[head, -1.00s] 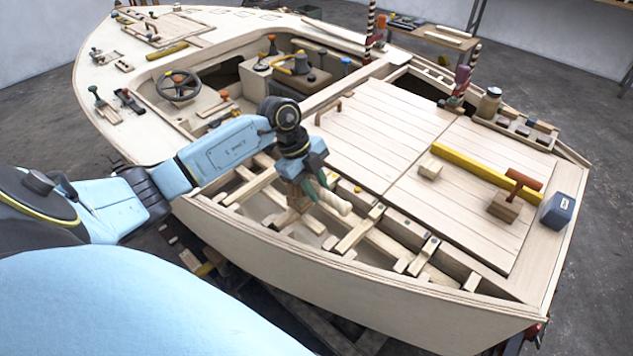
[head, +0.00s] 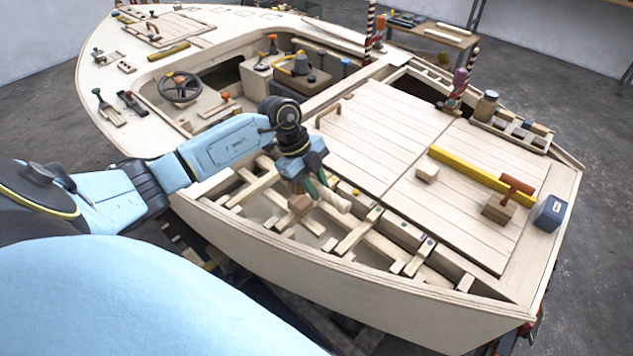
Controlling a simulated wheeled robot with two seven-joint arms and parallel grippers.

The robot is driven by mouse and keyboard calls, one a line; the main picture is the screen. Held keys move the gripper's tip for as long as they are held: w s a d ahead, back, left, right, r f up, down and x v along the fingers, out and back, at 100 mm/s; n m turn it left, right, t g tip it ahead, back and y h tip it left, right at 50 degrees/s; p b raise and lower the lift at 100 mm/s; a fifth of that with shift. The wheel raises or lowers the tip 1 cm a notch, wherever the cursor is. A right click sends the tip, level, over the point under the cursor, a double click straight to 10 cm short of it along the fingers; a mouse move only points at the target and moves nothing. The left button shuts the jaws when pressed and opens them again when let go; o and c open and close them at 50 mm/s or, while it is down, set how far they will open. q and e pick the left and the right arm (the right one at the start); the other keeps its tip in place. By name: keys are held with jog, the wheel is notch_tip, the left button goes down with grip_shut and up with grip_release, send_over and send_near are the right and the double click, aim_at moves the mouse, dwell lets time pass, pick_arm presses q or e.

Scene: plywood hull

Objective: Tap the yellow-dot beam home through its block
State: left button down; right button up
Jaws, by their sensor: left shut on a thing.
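My left gripper (head: 318,187) is shut on what looks like a wooden mallet. Its pale rounded handle end (head: 336,202) sticks out to the right of the fingers, and a brown wooden block-like part (head: 299,202) shows below them. A small yellow dot (head: 356,191) shows just right of the gripper, at the inner edge of the open side bay. The beam bearing it is mostly hidden by the gripper and the mallet, and so is its block. I cannot tell how far the beam sits through the block. My right gripper is not in view.
On the deck (head: 400,125) lie a yellow level (head: 470,167), a block with a red-brown handle (head: 497,208) and a dark blue box (head: 548,213).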

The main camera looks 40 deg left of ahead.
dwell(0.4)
pick_arm(q)
jog(key=shift+f, duration=0.35)
notch_tip(320, 180, down, 5)
jog(key=b, duration=0.3)
notch_tip(320, 180, up, 5)
jog(key=p, duration=0.5)
jog(key=shift+r+p, duration=0.15)
jog(key=shift+p, duration=0.25)
jog(key=shift+f, duration=0.25)
